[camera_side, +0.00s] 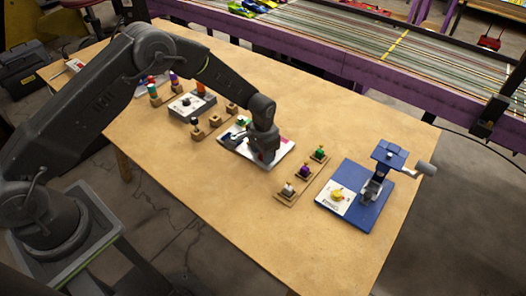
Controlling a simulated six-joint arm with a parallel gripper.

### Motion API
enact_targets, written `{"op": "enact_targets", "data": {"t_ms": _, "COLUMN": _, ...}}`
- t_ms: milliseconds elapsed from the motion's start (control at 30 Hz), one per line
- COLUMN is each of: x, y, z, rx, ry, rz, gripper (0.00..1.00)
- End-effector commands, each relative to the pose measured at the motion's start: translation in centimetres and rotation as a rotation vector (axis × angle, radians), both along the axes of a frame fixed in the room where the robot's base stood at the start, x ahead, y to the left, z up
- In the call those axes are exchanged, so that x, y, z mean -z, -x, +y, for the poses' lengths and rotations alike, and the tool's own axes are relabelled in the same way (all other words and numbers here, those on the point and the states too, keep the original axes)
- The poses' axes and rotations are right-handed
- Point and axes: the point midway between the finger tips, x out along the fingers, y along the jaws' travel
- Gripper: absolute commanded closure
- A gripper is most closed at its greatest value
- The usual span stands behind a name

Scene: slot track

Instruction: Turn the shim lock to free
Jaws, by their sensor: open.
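My gripper (263,154) points down over a white board (284,151) near the middle of the table. Its fingers are too small and dark to make out in detail, and it hides part of the board. A small dark part and some coloured marks show on the board to the left of the gripper. A blue fixture (372,216) stands at the right, with a yellow knob (337,195) on a white label plate and a raised blue clamp head (389,154). The lettering is too small to read, so I cannot tell which part is the shim lock.
A wooden strip (303,180) with white, purple and green pegs lies between board and fixture. A grey box (192,105) and more peg holders stand behind to the left. A purple-sided track (350,65) runs beyond the table (230,205), whose front is clear.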

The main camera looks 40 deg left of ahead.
Motion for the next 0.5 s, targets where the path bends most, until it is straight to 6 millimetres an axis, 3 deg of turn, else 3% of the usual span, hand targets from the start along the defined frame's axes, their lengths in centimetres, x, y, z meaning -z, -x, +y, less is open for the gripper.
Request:
{"op": "enact_targets", "data": {"t_ms": 100, "x": -0.02, "y": 0.00, "z": 0.00, "rx": 0.000, "ry": 0.000, "rz": 0.000, "gripper": 0.49}}
{"op": "enact_targets", "data": {"t_ms": 500, "x": -0.05, "y": 0.00, "z": 0.00, "rx": 0.000, "ry": 0.000, "rz": 0.000, "gripper": 0.87}}
